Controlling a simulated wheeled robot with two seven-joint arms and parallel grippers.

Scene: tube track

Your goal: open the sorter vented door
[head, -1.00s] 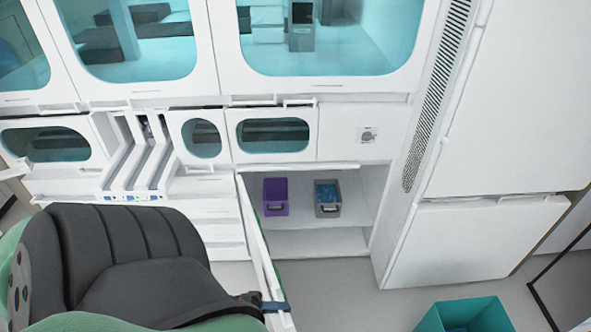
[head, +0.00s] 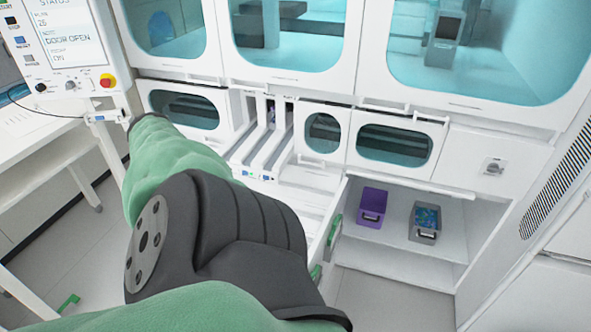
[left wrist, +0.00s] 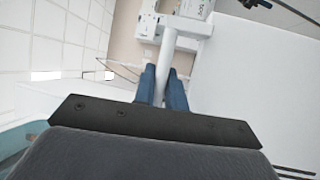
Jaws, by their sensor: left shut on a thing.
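The lower cabinet's door (head: 337,205) stands swung out on the left side of its opening. It shows nearly edge-on in the head view, and my left arm hides its lower part. I cannot make out vents on it. In the left wrist view my left gripper (left wrist: 164,90) has its blue fingers shut around a narrow white bar (left wrist: 167,60), which I take to be part of that door. In the head view my left arm hides the fingertips. My right gripper is not in view.
The open cabinet holds a purple bin (head: 372,205) and a grey bin (head: 425,222) with blue contents. A control panel (head: 68,45) reading "DOOR OPEN" is at upper left, above a white table (head: 45,150). Floor (head: 385,300) shows in front of the cabinet.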

